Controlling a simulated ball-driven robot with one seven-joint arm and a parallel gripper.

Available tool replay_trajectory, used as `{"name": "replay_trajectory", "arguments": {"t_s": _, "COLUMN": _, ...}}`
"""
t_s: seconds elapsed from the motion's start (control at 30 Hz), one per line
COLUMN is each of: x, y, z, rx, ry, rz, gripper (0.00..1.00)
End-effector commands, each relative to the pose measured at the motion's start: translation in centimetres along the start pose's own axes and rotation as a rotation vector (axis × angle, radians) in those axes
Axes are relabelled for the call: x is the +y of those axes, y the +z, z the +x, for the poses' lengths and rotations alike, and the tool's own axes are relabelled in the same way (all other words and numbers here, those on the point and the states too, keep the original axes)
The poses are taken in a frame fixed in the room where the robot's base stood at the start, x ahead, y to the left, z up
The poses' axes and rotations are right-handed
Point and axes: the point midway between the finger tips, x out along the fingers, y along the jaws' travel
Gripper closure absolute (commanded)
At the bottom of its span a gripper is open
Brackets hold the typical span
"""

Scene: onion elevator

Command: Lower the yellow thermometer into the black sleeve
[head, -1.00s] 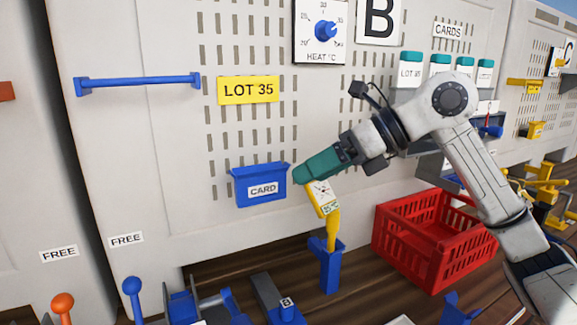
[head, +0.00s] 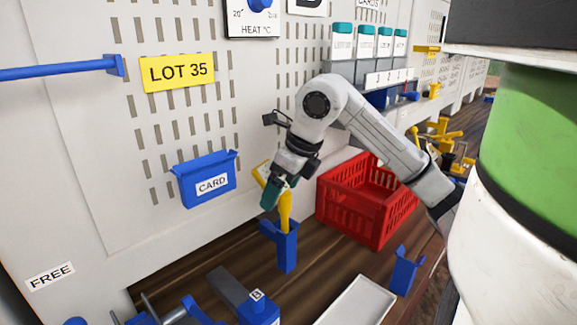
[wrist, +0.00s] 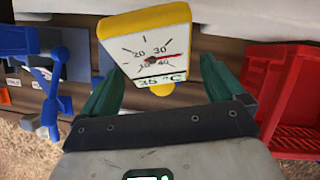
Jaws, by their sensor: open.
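The yellow thermometer (head: 285,208) stands with its stem in a blue upright holder (head: 286,250) below the wall panel. In the wrist view its white dial face (wrist: 155,55) shows a red needle and a 35 °C readout. My gripper (head: 271,193) points downward at the thermometer's head and partly hides it in the head view. In the wrist view my green fingers (wrist: 160,83) are apart, one on each side of the dial's lower part. Whether they touch it cannot be told. I cannot make out a black sleeve in these frames.
A red crate (head: 345,205) stands right of the holder. A blue CARD box (head: 206,180) hangs on the panel. A white tray (head: 358,303), a small blue holder (head: 405,270) and a blue block marked B (head: 258,310) are on the wooden bench.

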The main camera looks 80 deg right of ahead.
Motion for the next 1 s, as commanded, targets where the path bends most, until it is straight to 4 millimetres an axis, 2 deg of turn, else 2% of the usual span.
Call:
{"name": "replay_trajectory", "arguments": {"t_s": 0.23, "x": 0.0, "y": 0.0, "z": 2.4, "rx": -0.001, "ry": 0.002, "rz": 0.0, "gripper": 0.04}}
{"name": "replay_trajectory", "arguments": {"t_s": 0.6, "x": 0.0, "y": 0.0, "z": 2.8, "rx": -0.001, "ry": 0.0, "rz": 0.0, "gripper": 0.05}}
{"name": "replay_trajectory", "arguments": {"t_s": 1.0, "x": 0.0, "y": 0.0, "z": 2.8, "rx": -0.001, "ry": 0.0, "rz": -0.001, "gripper": 0.44}}
